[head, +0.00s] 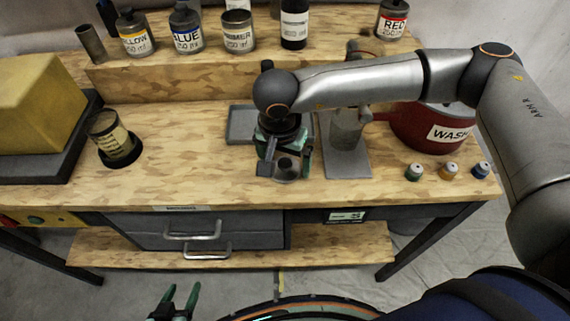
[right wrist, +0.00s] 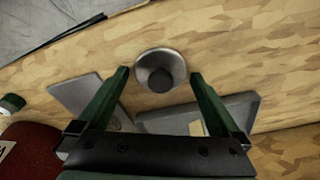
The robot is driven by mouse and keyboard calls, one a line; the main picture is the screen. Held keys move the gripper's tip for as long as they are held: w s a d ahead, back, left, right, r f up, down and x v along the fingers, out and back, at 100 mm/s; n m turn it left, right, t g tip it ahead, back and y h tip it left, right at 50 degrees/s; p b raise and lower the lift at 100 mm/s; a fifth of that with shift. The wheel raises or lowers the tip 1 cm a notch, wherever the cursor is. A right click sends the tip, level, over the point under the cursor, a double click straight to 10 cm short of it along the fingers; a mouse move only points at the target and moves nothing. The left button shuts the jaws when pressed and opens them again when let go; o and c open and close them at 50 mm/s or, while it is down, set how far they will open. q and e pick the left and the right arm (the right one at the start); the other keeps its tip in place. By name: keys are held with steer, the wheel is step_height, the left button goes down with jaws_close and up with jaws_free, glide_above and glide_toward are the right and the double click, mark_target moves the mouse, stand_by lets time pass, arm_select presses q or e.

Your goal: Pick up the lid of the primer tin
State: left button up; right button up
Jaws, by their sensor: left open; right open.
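The primer tin (head: 238,35), grey with a white label partly reading "IMER", stands on the raised back shelf. A small round grey lid with a dark knob (head: 287,171) lies on the bench top near the front edge, apart from the tin; the pictures do not show which tin it fits. It also shows in the right wrist view (right wrist: 160,70). My right gripper (head: 284,160) is above the lid, open, its green fingers (right wrist: 159,75) on either side of it with gaps. My left gripper (head: 174,301) is open and empty, low in front of the bench.
A red wash pot (head: 425,130) and three small jars (head: 447,171) are right. The bench front left of the lid is clear.

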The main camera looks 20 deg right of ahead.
steer(key=c, duration=1.1)
steer(key=shift+r, duration=0.15)
